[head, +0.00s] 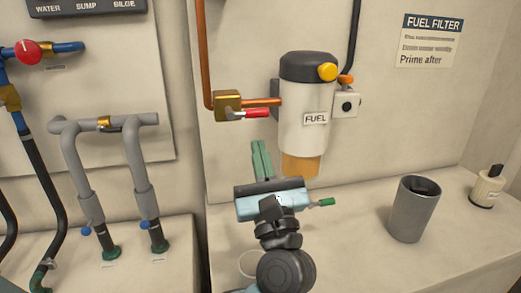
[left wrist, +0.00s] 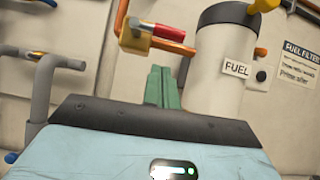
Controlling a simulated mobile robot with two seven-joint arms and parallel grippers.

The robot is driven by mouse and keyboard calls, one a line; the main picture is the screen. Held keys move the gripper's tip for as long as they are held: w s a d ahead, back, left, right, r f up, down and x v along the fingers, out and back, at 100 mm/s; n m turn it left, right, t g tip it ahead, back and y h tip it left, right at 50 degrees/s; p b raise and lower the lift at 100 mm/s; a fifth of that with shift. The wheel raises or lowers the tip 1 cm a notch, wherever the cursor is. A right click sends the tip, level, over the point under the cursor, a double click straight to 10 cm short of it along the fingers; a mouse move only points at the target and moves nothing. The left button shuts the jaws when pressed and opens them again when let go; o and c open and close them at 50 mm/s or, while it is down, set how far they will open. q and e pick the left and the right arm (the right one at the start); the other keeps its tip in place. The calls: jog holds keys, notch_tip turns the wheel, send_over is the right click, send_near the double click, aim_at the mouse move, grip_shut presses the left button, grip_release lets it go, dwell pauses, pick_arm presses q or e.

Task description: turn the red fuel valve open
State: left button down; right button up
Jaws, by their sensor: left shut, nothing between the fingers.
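The red fuel valve lever (head: 257,113) sticks out to the right from a brass valve body (head: 228,106) on a copper pipe. The lever (left wrist: 168,32) and brass body (left wrist: 137,36) also show in the left wrist view. My left gripper (head: 261,146) is shut and empty, its green fingers pointing up. The fingertips are just below the lever, apart from it in the head view. In the left wrist view the fingers (left wrist: 163,72) also show below the lever. My right gripper is out of view.
A grey cup (head: 413,210) and a small cream container (head: 487,186) stand on the ledge at the right. Grey pipes (head: 105,125) and a round red knob (head: 28,52) are on the left panel. A small green-tipped part (head: 327,202) shows beside my gripper.

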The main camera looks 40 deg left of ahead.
pick_arm(q)
jog(key=b+v, duration=0.2)
jog(key=v, duration=0.8)
jog(key=shift+f+b, duration=0.15)
jog(key=shift+b, duration=0.2)
